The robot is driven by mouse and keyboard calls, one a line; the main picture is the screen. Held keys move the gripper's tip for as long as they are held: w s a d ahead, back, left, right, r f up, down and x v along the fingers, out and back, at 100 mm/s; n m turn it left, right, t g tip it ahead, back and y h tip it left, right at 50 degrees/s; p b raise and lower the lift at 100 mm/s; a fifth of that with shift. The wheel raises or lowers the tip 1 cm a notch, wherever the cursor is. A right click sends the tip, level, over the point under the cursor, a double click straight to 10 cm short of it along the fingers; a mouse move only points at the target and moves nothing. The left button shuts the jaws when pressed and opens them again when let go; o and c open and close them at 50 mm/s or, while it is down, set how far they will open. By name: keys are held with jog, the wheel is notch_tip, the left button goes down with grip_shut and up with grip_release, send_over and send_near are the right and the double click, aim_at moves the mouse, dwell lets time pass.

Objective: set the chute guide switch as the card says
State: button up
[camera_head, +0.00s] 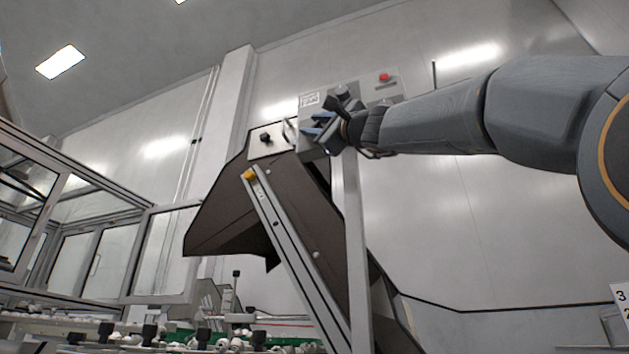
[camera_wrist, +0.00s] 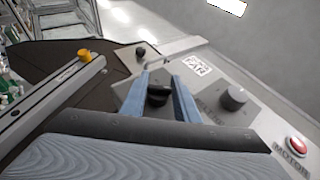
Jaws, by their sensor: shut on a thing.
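My gripper (camera_wrist: 160,80) reaches over a grey control panel (camera_wrist: 262,122), its two blue fingers on either side of a black knob (camera_wrist: 158,95). It is shut on this knob, which looks like the switch. The fingers hide part of the knob, and I cannot tell which position it points to. A white card (camera_wrist: 195,66) with bold black letters lies beyond the fingers, upside down in the wrist view and too small to read surely. In the head view, my gripper (camera_head: 322,131) is at the panel, just below the card (camera_head: 309,99).
A grey round knob (camera_wrist: 233,97) and a red button (camera_wrist: 298,145) marked MOTOR sit right of the switch. A plate with a small black knob (camera_head: 266,138) is left of the panel, above the brown chute (camera_head: 235,215). A metal rail with a yellow end (camera_head: 249,174) slopes below.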

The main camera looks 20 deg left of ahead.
dwell(0.3)
jog(key=o, duration=1)
jog(key=shift+o, duration=0.2)
jog(key=b+v, duration=0.4)
jog(key=v, duration=0.3)
jog(key=shift+d+f, duration=0.25)
jog(key=shift+f, duration=0.05)
jog(key=shift+s, duration=0.15)
